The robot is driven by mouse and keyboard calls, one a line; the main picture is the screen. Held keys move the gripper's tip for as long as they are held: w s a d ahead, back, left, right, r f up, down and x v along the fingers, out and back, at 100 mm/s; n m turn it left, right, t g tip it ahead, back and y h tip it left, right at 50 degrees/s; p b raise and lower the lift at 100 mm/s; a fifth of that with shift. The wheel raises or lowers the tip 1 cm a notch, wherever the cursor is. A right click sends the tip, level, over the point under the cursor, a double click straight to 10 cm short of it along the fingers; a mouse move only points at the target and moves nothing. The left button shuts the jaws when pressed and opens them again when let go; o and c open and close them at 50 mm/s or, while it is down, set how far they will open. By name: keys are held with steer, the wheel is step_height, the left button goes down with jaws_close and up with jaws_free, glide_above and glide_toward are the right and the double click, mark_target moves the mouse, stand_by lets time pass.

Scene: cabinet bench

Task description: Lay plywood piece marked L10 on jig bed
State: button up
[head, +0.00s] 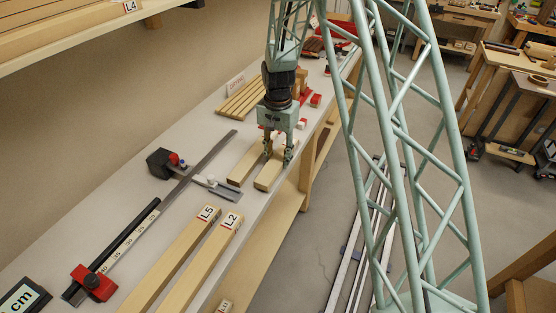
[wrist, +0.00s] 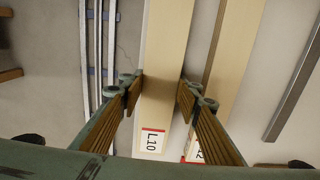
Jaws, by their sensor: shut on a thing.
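The plywood piece marked L10 (wrist: 168,50) is a pale flat strip with a red-edged white label in the wrist view. My gripper (wrist: 160,88) has one finger on each side of it and is shut on it. In the head view my gripper (head: 278,157) is over the right-hand of two short pale strips (head: 268,180), near the bench's front edge. I cannot tell whether the strip is lifted clear of the bench. No jig bed can be made out for certain.
A similar strip (head: 246,163) lies close on the left. Strips marked L5 (head: 185,246) and L2 (head: 213,254) lie nearer. A rule with a red stop (head: 94,282) and a metal bar (head: 212,152) run along the bench. A slatted rack (head: 240,98) stands beyond.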

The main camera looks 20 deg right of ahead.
mark_target(278, 158)
steer(key=shift+f, duration=0.45)
steer(key=shift+f, duration=0.1)
steer(key=o, duration=0.9)
steer(key=shift+o, duration=0.2)
step_height(278, 158, up, 12)
steer(key=shift+p, duration=0.4)
steer(key=shift+r, duration=0.2)
stand_by(0.6)
